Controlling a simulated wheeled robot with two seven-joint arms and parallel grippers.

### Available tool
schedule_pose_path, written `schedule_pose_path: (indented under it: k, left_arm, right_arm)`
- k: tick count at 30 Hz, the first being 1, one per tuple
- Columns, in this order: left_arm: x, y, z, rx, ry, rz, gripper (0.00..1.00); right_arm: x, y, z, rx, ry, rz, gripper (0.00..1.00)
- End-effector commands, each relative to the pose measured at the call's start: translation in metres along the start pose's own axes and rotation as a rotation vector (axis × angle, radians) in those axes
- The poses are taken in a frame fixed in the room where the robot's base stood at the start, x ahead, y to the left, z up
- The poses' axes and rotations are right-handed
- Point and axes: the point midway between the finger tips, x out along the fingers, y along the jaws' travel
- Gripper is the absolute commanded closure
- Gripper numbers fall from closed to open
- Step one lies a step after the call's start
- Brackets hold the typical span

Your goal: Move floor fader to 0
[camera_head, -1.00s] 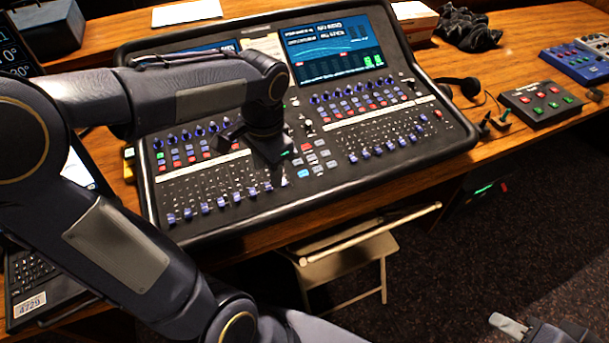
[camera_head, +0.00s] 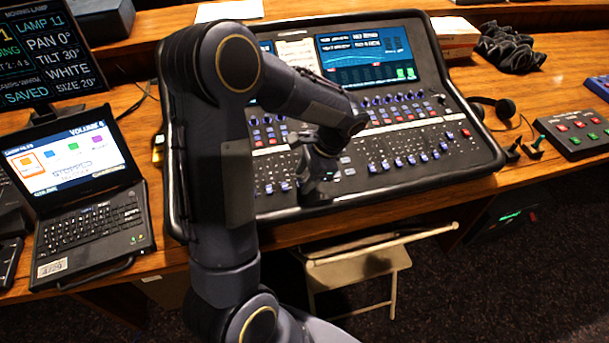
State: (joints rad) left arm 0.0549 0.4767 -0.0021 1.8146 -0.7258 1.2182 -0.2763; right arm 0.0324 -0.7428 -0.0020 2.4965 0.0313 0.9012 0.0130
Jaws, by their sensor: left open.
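The mixing console (camera_head: 447,181) stands on the wooden desk, with a lit screen at its back. Its right bank of faders (camera_head: 411,160) has a row of blue caps near the front. Part of the left bank (camera_head: 270,189) shows beside my arm; the rest is hidden behind it. I cannot read which fader is labelled floor. My left gripper (camera_head: 316,194) is open and points down over the front middle of the console, just right of the visible left-bank caps. Its fingertips are dark and small, and I cannot tell whether they touch a fader. My right gripper is out of view.
A laptop (camera_head: 82,205) and a monitor (camera_head: 45,55) stand at the left. Headphones (camera_head: 495,108) and a button box (camera_head: 575,131) lie to the right. A folding chair (camera_head: 362,262) stands below the desk's front edge.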

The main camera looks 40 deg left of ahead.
Motion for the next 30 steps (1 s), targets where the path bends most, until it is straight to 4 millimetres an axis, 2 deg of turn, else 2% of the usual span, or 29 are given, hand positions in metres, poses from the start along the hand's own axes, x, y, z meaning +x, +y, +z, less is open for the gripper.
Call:
schedule_pose_path:
  k: [10,20,26,30]
  left_arm:
    - [0.006,0.000,0.000,-0.001,0.001,0.001,0.56]
    - [0.005,0.000,0.000,-0.001,0.001,0.001,1.00]
    - [0.005,0.000,0.000,-0.001,0.001,0.001,1.00]
    - [0.004,-0.016,0.001,-0.005,0.000,0.002,1.00]
  right_arm:
    - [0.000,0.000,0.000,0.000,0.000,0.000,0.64]
    - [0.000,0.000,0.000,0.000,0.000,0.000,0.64]
    - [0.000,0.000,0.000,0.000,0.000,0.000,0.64]
    - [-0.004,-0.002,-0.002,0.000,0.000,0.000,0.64]
